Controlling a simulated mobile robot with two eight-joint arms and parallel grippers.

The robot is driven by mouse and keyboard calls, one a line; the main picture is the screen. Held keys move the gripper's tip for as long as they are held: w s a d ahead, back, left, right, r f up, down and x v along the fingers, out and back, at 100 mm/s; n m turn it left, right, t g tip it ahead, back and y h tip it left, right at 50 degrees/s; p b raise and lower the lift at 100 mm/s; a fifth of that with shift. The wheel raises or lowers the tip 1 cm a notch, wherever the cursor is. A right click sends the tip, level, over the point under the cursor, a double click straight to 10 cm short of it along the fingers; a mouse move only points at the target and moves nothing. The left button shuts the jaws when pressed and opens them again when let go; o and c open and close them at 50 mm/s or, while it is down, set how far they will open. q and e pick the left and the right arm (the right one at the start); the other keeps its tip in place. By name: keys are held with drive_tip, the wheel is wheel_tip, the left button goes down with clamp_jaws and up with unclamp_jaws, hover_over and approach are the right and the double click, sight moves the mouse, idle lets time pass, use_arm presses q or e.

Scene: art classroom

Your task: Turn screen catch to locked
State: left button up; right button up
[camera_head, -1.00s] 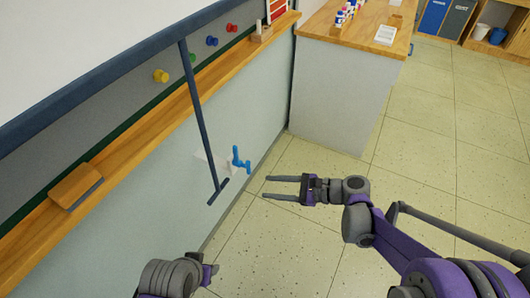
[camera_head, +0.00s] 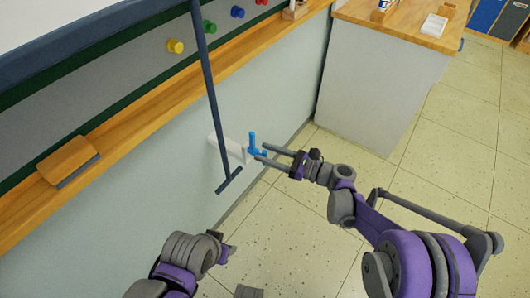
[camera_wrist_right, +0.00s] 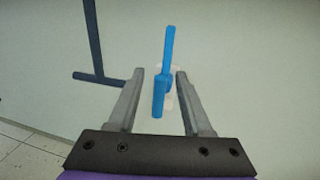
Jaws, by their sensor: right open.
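The screen catch is a blue handle (camera_head: 253,146) on a white mount (camera_head: 230,146) low on the pale wall, just right of the dark pull bar. My right gripper (camera_head: 264,152) is open, with its fingertips close by the blue handle. In the right wrist view the blue handle (camera_wrist_right: 165,75) stands upright between the two spread fingers (camera_wrist_right: 158,75), its upper end reaching past the fingertips. I cannot tell whether either finger touches it. My left gripper (camera_head: 228,250) is at the bottom, partly hidden by its own wrist; its jaws do not show clearly.
A dark blue pole with a crossbar foot (camera_head: 229,181) hangs left of the catch. A wooden ledge (camera_head: 150,108) with an eraser (camera_head: 68,160) runs along the wall. A wood-topped counter (camera_head: 372,85) stands beyond. The tiled floor at right is open.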

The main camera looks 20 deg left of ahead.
drive_tip(key=shift+w+a, duration=0.1)
drive_tip(key=shift+a, duration=0.45)
clamp_jaws()
idle(1.1)
